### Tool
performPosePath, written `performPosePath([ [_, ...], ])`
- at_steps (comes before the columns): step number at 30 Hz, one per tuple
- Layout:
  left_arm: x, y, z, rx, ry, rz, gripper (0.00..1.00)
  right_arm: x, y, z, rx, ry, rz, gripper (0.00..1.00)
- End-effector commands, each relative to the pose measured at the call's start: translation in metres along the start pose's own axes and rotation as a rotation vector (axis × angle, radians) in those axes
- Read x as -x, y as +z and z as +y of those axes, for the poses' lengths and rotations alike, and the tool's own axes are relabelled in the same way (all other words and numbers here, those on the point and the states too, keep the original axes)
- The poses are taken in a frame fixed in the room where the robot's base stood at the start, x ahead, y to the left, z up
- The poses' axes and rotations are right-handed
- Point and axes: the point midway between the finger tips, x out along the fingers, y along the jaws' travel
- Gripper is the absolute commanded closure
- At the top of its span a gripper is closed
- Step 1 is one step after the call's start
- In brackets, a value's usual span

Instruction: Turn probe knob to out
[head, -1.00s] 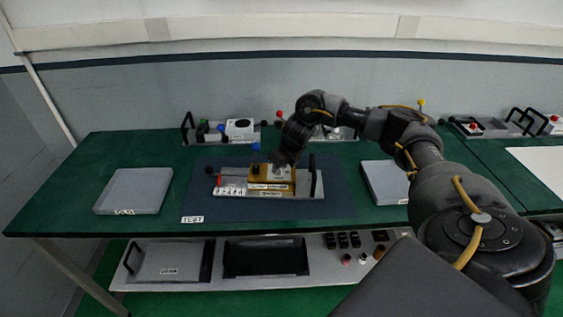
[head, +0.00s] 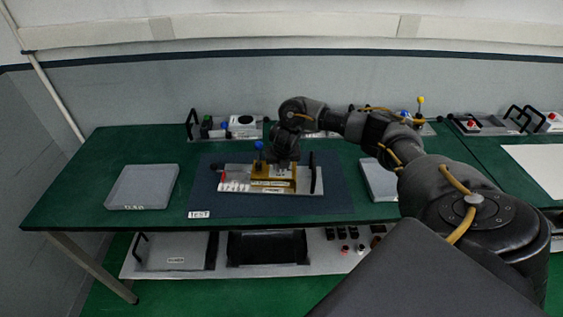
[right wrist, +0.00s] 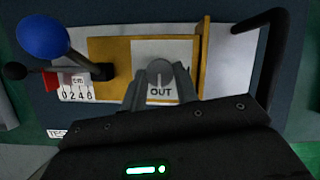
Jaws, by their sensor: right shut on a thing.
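The probe unit is a light plate (head: 232,172) carrying a brass-yellow block (head: 262,182); the block (right wrist: 112,57) also shows in the right wrist view. The knob (right wrist: 160,70) is a small grey round piece on the block's pale face. The word OUT is printed beside it, towards the gripper. My right gripper (right wrist: 160,88) is shut on the knob from above; in the head view the gripper (head: 282,162) hides it. I cannot tell which way the knob points. My left gripper is in neither view.
A blue ball-topped lever (right wrist: 43,37) stands left of the block, near a red piece and a cm scale (right wrist: 78,92). A black handle (right wrist: 268,60) rises at the plate's right end. A grey tray (head: 142,187) lies left of the dark mat (head: 205,200).

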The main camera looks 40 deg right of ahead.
Motion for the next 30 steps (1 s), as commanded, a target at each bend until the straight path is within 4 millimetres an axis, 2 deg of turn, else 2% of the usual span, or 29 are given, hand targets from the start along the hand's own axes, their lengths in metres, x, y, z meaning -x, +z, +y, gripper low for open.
performPosePath([
  [12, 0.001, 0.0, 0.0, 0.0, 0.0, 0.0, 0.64, 0.0, 0.0, 0.0, -0.009, -0.002, -0.001, 0.93],
  [13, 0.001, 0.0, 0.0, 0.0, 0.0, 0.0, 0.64, 0.0, 0.0, 0.0, -0.008, -0.002, -0.001, 0.69],
  [18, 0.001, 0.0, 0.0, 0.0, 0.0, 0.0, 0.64, 0.0, 0.0, 0.0, -0.008, -0.002, 0.0, 0.48],
  [26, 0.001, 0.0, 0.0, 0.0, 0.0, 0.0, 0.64, 0.0, 0.0, 0.0, -0.007, -0.002, 0.0, 0.48],
  [30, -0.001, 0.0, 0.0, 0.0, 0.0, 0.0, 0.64, 0.01, 0.001, 0.001, -0.005, 0.002, -0.002, 0.48],
])
